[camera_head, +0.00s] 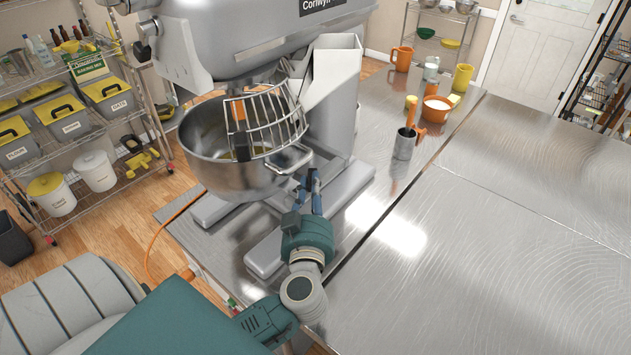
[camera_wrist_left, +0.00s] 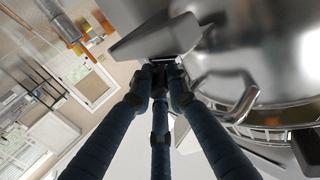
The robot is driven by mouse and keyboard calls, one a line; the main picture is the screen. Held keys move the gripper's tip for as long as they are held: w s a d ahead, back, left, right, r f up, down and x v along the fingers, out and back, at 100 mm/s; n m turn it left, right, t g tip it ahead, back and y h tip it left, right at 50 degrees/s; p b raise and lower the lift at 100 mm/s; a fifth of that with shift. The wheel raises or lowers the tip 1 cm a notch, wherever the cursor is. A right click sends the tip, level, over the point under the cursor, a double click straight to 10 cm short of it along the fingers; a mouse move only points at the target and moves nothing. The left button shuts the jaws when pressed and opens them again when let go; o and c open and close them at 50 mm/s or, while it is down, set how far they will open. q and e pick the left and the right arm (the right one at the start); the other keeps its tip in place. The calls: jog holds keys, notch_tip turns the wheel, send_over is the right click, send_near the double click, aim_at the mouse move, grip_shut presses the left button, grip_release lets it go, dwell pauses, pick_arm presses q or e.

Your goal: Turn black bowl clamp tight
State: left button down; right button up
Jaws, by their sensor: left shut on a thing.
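A large grey stand mixer (camera_head: 260,45) stands on the metal table, with a steel bowl (camera_head: 222,178) under its wire guard (camera_head: 281,118). My left gripper (camera_head: 314,180) is at the bowl's right side, below the bowl's handle, by the mixer's column. In the left wrist view its blue fingers (camera_wrist_left: 166,70) meet at a small dark piece by the edge of a grey bracket (camera_wrist_left: 160,38); they are shut on it, and it looks like the black bowl clamp. The fingers mostly hide the clamp. The bowl (camera_wrist_left: 265,60) fills the right of that view. My right gripper is not in view.
A metal cup with an orange-handled tool (camera_head: 404,145) stands right of the mixer. Behind it are an orange bowl (camera_head: 436,110), a yellow cup (camera_head: 462,77) and an orange mug (camera_head: 402,58). The right-hand tabletop (camera_head: 520,250) is clear. A shelf with bins stands at left.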

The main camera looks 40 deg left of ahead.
pick_arm(q)
jog(key=shift+a+r+m+t+h, duration=0.1)
jog(key=shift+r+m+t+h, duration=0.1)
jog(key=shift+m+t+h, duration=0.25)
jog(key=shift+a+r+m+t+h, duration=0.15)
jog(key=shift+r+m+h, duration=0.1)
jog(key=shift+h, duration=0.4)
jog(key=c, duration=1.6)
grip_release()
jog(key=shift+s, duration=0.1)
jog(key=shift+d+f, duration=0.1)
jog(key=shift+d, duration=0.1)
jog(key=shift+s+d+f, duration=0.15)
jog(key=shift+s, duration=0.3)
jog(key=v, duration=1.1)
jog(key=shift+d, duration=0.15)
